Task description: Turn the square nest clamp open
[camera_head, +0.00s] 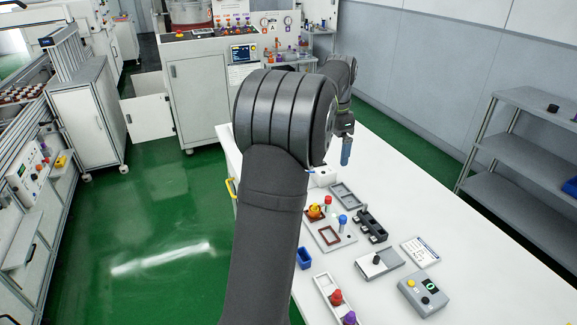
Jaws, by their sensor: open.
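On the white table, a grey plate (331,240) carries a dark red square frame (328,235), a yellow-orange knobbed part (315,211) and small red- and blue-topped pieces. To its right is a black clamp-like block (370,226). In front of that, a grey block (380,265) bears a black knob. I cannot tell which of these is the square nest clamp, or how its handle is turned. My gripper (346,152) is open and points down above the far part of the table, beyond these fixtures and apart from them. My arm hides part of the table's left side.
A grey tray (347,196) lies behind the fixtures. A blue bin (304,258), a white holder (333,300) with red and purple knobs, a control box (425,295) and a printed card (420,251) are nearby. The table's right side (470,265) is clear.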

